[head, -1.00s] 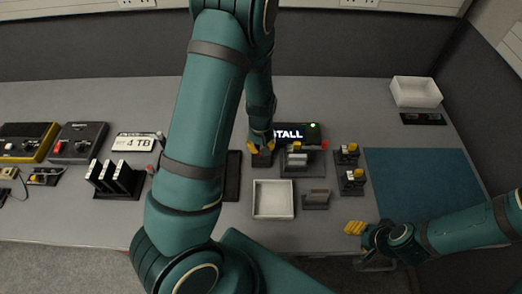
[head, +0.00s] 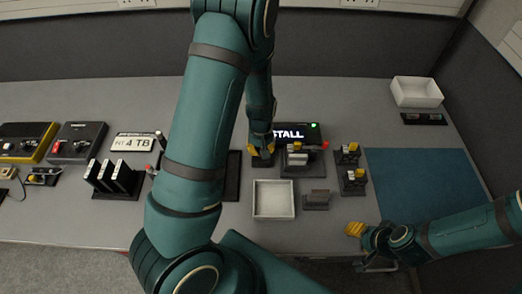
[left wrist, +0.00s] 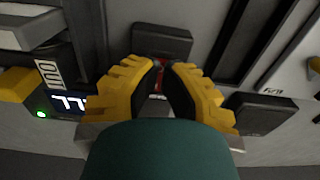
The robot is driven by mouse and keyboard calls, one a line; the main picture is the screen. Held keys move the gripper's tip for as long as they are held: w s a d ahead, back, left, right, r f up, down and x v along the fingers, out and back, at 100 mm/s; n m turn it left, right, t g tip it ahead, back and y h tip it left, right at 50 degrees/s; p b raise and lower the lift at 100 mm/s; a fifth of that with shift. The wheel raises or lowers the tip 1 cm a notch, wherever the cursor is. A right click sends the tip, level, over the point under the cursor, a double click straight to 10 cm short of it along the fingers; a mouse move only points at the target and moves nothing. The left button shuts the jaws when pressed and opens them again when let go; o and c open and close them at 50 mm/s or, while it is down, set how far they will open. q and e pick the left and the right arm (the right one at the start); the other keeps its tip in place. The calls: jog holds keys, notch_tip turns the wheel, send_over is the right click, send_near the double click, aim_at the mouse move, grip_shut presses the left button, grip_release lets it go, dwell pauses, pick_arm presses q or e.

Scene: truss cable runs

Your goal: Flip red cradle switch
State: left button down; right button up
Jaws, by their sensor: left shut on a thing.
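My left gripper (left wrist: 160,78) is shut on a small red switch lever (left wrist: 159,66), seen between its yellow fingertips in the left wrist view. A dark block (left wrist: 162,40) sits just beyond the fingertips. In the head view the left gripper (head: 261,150) is over a dark block (head: 262,161), left of a display reading "STALL" (head: 290,134). The fingers hide the lever there, so its tilt cannot be told. My right gripper (head: 355,229) is at the front edge of the table, apart from the objects; its finger opening is unclear.
A grey cradle with a drive (head: 297,158) stands right of the left gripper. A white tray (head: 273,213) lies in front. Dark upright drives (head: 115,178) and switch boxes (head: 77,143) are at the left. A blue mat (head: 420,185) is clear at the right.

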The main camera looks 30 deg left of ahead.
pick_arm(q)
jog(key=shift+s+f+b, duration=0.25)
jog(key=shift+f+b, duration=0.35)
jog(key=shift+f, duration=0.15)
pick_arm(e)
jog(key=shift+s+f, duration=0.2)
jog(key=shift+f, duration=0.45)
jog(key=shift+s, duration=0.1)
pick_arm(q)
jog(key=shift+r, duration=0.1)
pick_arm(e)
jog(key=shift+s, duration=0.1)
pick_arm(q)
jog(key=r+p, duration=0.2)
jog(key=shift+w+r+p, duration=0.2)
jog(key=shift+w+p, duration=0.1)
jog(key=shift+w, duration=0.05)
pick_arm(e)
jog(key=shift+w+r, duration=0.2)
jog(key=shift+r, duration=0.25)
jog(key=shift+w+r, duration=0.2)
jog(key=shift+r, duration=0.25)
pick_arm(q)
notch_tip(320, 180, up, 4)
jog(key=p, duration=0.4)
jog(key=shift+r, duration=0.25)
pick_arm(e)
notch_tip(320, 180, up, 5)
jog(key=shift+f, duration=0.15)
jog(key=shift+s, duration=0.1)
